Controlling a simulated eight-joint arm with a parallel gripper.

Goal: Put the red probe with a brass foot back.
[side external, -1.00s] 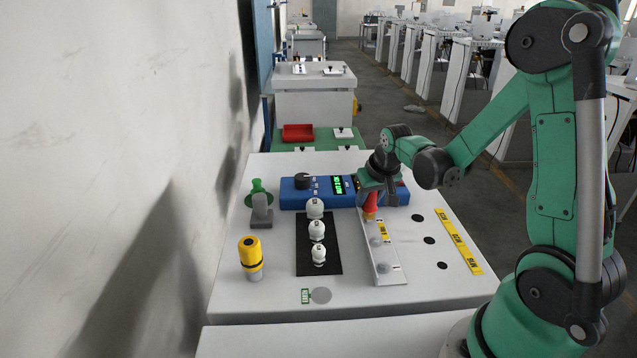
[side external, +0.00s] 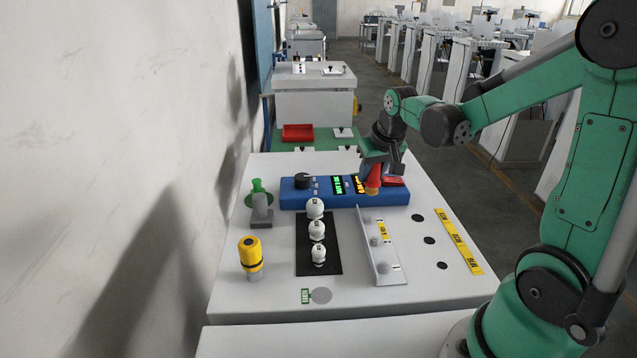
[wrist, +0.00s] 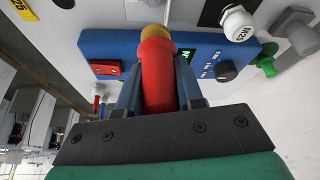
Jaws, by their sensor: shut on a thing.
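My gripper (side external: 380,166) is shut on the red probe (side external: 373,180), over the right part of the blue instrument. The probe points down, with its brass foot (side external: 371,191) lowest. In the wrist view, the red probe (wrist: 157,72) sits between the fingers of my gripper (wrist: 157,92), and its brass foot (wrist: 154,31) sticks out beyond them. The angled grey rack (side external: 384,268) stands nearer the camera, with small grey knobs and a yellow label. I cannot tell whether the foot touches anything.
The blue instrument (side external: 318,196) has a dark knob and lit displays. A black mat (side external: 304,262) bears white bottle-like pieces. A yellow piece (side external: 250,253), a green piece on a grey stand (side external: 261,209), black round spots (side external: 429,240) and yellow labels (side external: 459,241) surround the rack.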

